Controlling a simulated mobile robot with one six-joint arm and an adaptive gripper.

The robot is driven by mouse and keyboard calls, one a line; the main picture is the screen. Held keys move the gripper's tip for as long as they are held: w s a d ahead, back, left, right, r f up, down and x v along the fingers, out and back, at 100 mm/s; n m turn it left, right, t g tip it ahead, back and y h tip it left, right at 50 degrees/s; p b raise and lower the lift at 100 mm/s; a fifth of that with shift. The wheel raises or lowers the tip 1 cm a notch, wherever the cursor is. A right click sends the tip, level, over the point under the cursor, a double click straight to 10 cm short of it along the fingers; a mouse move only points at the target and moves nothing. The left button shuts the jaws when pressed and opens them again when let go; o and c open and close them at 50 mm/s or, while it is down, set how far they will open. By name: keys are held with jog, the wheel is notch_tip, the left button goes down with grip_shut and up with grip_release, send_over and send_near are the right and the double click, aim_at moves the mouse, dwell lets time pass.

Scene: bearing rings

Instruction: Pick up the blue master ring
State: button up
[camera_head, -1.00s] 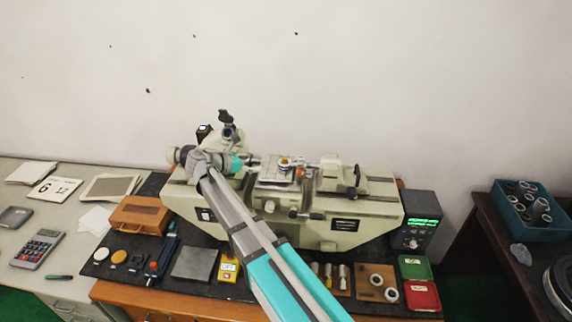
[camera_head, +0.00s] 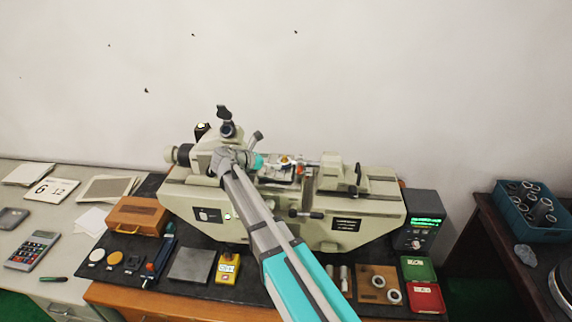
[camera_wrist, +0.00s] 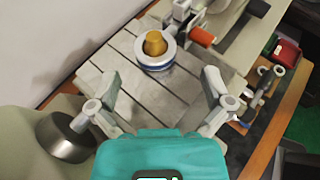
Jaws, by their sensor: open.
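The blue master ring (camera_wrist: 155,65) has a white top face and a blue band around its side. It sits on the slotted metal stage of the measuring machine, with a brass-coloured piece (camera_wrist: 155,43) in its bore. In the head view the ring (camera_head: 284,160) is small, right of my gripper. My gripper (camera_wrist: 162,84) is open, its two fingers spread wide on either side in the wrist view. The ring lies ahead of the fingertips, between their lines, and nothing is held. In the head view the fingers are too small to make out.
The measuring machine's pale bed (camera_head: 365,208) surrounds the stage. An orange-red knob (camera_wrist: 202,36) stands right of the ring, and a dark round-faced cylinder (camera_wrist: 65,138) is near the left finger. Green (camera_head: 418,269) and red (camera_head: 425,298) trays lie at the front right.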

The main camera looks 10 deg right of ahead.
aim_at(282, 159)
jog(key=shift+w+f+b+x, duration=0.15)
jog(key=shift+b+x, duration=0.35)
jog(key=shift+x, duration=0.5)
jog(key=shift+w+f+b+x, duration=0.1)
jog(key=shift+b+x, duration=0.35)
jog(key=shift+x, duration=0.6)
jog(key=shift+w+d+f, duration=0.1)
jog(key=shift+w+d, duration=0.05)
jog(key=shift+d, duration=0.2)
jog(key=c, duration=1.2)
jog(key=shift+c, duration=0.2)
